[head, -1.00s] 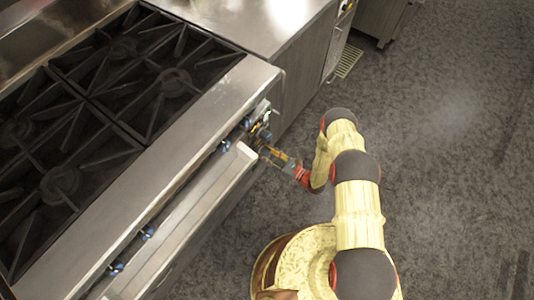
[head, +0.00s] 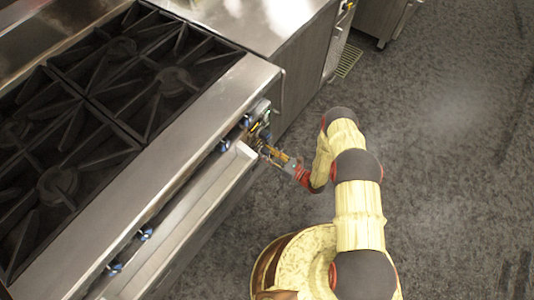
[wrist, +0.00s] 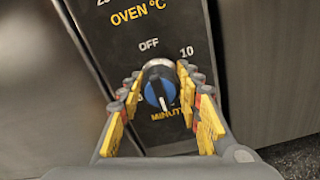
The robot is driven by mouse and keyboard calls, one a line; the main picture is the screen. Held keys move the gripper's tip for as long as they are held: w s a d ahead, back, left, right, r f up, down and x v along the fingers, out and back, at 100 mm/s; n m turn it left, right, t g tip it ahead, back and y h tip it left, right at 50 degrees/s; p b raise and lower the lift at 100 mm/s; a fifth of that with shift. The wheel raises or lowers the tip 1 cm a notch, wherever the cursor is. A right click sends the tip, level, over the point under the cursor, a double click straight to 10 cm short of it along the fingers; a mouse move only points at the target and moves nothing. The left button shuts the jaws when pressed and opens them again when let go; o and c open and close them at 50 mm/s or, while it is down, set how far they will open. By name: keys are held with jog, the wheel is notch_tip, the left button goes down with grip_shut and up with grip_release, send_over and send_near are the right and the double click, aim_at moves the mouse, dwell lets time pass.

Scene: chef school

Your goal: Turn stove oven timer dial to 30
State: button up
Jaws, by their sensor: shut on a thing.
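The timer dial (wrist: 157,90) is a round blue and black knob on a dark panel (wrist: 178,42) in the wrist view. Its white pointer line points down, away from the OFF mark at the top, toward the partly covered yellow "MINUT…" lettering. A "10" shows at the upper right; other numbers are hidden by my fingers. My gripper (wrist: 160,82) has its yellow and grey fingers on both sides of the dial, closed on it. In the head view my gripper (head: 268,148) is at the right end of the stove (head: 205,125) front, where the dial itself cannot be made out.
Several other blue knobs (head: 145,233) line the stove front, behind a protruding metal ledge (head: 205,215). Black burner grates (head: 90,110) cover the top. A steel counter (head: 255,25) adjoins the stove. The grey floor to the right is clear.

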jog(key=o, duration=1.2)
jog(key=shift+c, duration=0.2)
jog(key=v, duration=1.2)
